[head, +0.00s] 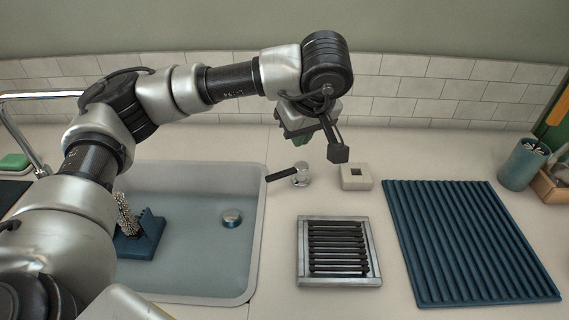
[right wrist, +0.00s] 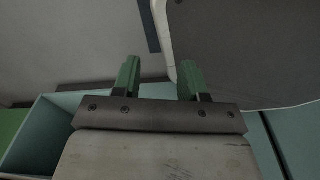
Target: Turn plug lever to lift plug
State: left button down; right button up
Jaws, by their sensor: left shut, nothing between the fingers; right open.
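The plug lever (head: 282,173) is a black handle on a round silver base, on the counter just right of the sink; it points left toward the sink rim.
The sink (head: 258,215) holds a blue block (head: 140,242) with a bristly piece. Right of the lever are a cream block with a square hole (head: 357,177), a slatted metal drain (head: 339,222) and a blue ribbed mat (head: 468,240). A blue cup (head: 522,165) stands far right.

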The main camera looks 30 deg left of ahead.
pick_arm(q)
notch_tip(320, 180, down, 2)
jog(key=w+b, duration=0.1)
jog(key=b, duration=0.8)
send_near(286, 173)
jog(key=s+f, duration=0.1)
jog(key=f, duration=0.1)
jog(key=s+f, duration=0.1)
jog(key=f, duration=0.2)
jog(key=s+f, duration=0.1)
jog(key=f, duration=0.1)
jog(key=shift+s+d+f, duration=0.15)
jog(key=shift+d+f, duration=0.05)
jog(key=shift+d, duration=0.1)
jog(key=w+a, duration=0.2)
jog(key=shift+a, duration=0.3)
jog(key=shift+w+a, duration=0.2)
jog(key=shift+a, duration=0.1)
pick_arm(e)
jog(key=w+a+r, duration=0.1)
jog(key=w+r, duration=0.1)
jog(key=w, duration=0.5)
jog(key=w+a+r+t, duration=0.1)
jog(key=w+a+r, duration=0.1)
jog(key=w, duration=0.6)
jog(key=shift+r, duration=0.5)
jog(key=shift+f, duration=0.1)
